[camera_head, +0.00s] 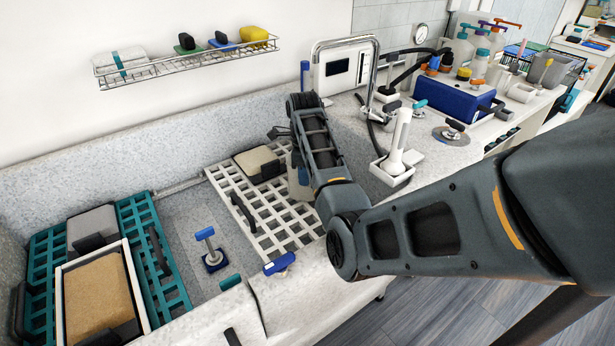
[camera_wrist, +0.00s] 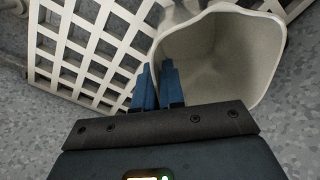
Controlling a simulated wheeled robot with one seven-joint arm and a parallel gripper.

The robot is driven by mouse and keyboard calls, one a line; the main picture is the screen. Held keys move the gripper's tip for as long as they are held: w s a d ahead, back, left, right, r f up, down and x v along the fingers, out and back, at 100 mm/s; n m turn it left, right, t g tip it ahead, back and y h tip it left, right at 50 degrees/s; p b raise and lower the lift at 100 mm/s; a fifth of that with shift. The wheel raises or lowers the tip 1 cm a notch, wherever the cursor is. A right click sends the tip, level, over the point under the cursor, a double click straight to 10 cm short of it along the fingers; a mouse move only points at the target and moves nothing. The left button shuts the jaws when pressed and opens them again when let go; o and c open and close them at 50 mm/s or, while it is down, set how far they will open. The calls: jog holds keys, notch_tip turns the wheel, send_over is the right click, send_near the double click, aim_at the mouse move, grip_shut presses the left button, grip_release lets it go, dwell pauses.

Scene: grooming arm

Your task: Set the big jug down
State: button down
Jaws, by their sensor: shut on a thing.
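The big jug (camera_wrist: 220,62) is a pale beige-grey open vessel. In the wrist view I look down into its mouth, and it looks empty. My gripper (camera_wrist: 156,70) has its two blue fingers closed at the jug's left rim. In the head view the jug (camera_head: 298,184) shows as a pale patch beside my arm, near the right part of the white grid rack (camera_head: 240,212). My arm hides much of it there, and my gripper is mostly hidden too. I cannot tell whether the jug's base touches the rack or hangs above it.
A beige block on a dark holder (camera_head: 259,164) lies on the rack's far end. A blue-handled plug (camera_head: 210,250) stands in the basin left of the rack. Teal racks (camera_head: 170,270) lie farther left. A chrome tap (camera_head: 374,70) and a white showerhead-like piece (camera_head: 398,150) stand at the right.

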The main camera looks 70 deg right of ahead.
jog(key=shift+f, duration=0.1)
jog(key=c, duration=1.2)
grip_release()
jog(key=shift+c, duration=0.2)
jog(key=shift+r, duration=3.9)
